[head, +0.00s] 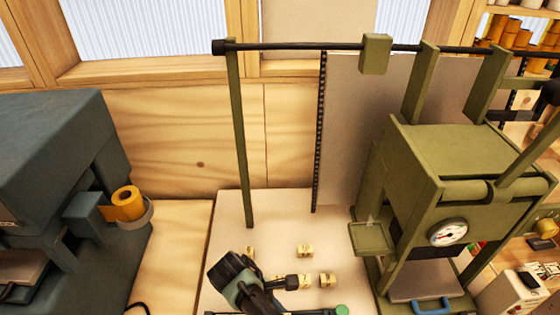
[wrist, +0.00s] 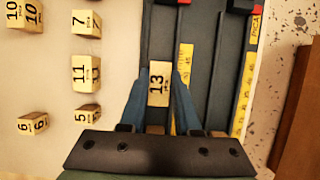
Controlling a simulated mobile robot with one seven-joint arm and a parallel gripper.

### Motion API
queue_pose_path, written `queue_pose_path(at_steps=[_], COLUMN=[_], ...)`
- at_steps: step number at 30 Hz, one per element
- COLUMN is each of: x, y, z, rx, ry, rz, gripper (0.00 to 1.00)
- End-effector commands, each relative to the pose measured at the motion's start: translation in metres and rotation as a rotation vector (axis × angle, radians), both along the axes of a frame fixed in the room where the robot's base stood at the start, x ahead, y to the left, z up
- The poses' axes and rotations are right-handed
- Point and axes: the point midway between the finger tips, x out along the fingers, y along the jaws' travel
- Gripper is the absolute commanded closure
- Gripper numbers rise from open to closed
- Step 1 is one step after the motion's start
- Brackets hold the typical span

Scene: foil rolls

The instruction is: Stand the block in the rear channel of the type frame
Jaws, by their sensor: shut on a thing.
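My gripper (wrist: 160,79) has its two blue fingers shut on a pale wooden block marked 13 (wrist: 158,90) in the wrist view. The dark type frame (wrist: 207,60) lies beneath, with long parallel channels, yellow measuring strips and red bits at the top edge. The block shows over the left channel of the frame in this view; I cannot tell whether it touches the floor of the channel. In the head view my arm covers the gripper and the held block, and only a dark edge of the frame (head: 300,313) shows at the bottom.
Several loose numbered blocks stand left of the frame on the pale board, among them 7 (wrist: 87,23), 11 (wrist: 86,72), 5 (wrist: 87,115) and 6 (wrist: 33,123). A green press (head: 440,170) stands at the right and a dark machine (head: 60,170) at the left.

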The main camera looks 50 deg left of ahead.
Motion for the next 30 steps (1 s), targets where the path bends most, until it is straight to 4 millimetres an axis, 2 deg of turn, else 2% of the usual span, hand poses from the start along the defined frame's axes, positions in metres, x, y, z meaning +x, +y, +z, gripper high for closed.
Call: queue_pose_path(at_steps=[3, 4, 8, 9, 20, 23, 30], x=[0.0, 0.0, 0.0, 0.0, 0.0, -0.004, -0.02], y=[0.0, 0.0, 0.0, 0.0, 0.001, 0.005, 0.019], z=[-0.004, -0.003, -0.002, -0.002, 0.004, 0.016, 0.063], rx=[-0.001, 0.0, 0.0, 0.0, 0.001, 0.003, 0.004], ry=[0.001, 0.0, 0.0, 0.0, -0.001, 0.0, 0.0], rz=[0.0, 0.0, 0.0, 0.0, 0.0, 0.001, 0.002], gripper=[1.0, 0.65, 0.42, 0.39, 0.39, 0.39, 0.39])
